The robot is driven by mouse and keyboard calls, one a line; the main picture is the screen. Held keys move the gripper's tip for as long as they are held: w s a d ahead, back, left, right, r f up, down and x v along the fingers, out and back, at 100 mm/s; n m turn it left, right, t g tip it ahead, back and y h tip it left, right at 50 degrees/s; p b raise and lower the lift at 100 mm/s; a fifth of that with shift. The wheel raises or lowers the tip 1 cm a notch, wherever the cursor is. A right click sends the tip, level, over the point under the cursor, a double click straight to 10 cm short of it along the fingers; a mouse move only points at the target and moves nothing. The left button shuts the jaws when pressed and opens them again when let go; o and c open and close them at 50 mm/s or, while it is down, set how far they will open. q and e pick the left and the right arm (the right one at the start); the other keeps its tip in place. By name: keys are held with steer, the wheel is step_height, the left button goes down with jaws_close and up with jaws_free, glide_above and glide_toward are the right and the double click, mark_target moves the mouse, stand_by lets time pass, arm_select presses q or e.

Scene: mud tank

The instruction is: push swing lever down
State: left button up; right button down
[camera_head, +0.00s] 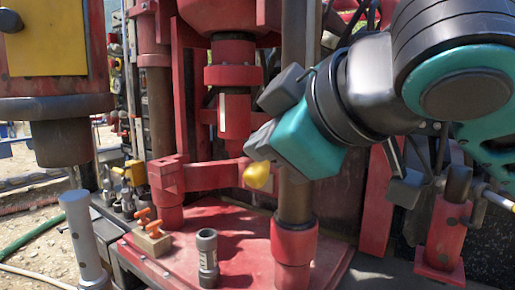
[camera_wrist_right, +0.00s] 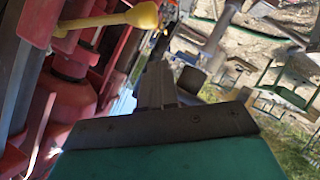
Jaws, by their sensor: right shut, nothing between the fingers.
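The swing lever shows as a yellow knob (camera_head: 257,176) in the head view, just below my right gripper (camera_head: 257,150). In the right wrist view the yellow knob (camera_wrist_right: 144,15) is at the top, on a pale yellow rod that runs left to a red part. My right gripper's fingers (camera_wrist_right: 157,85) are shut and empty in that view, pointing up past the knob's right side. Whether they touch the knob I cannot tell. In the head view the wrist hides part of the column behind it. My left gripper is not in view.
A red horizontal arm (camera_head: 210,174) spans between upright columns above a red base plate (camera_head: 225,240). A grey cylinder (camera_head: 207,258) and a small block with orange handles (camera_head: 150,238) stand on the plate. A grey post (camera_head: 83,240) stands at the left front.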

steer(key=v, duration=0.7)
steer(key=shift+d, duration=0.25)
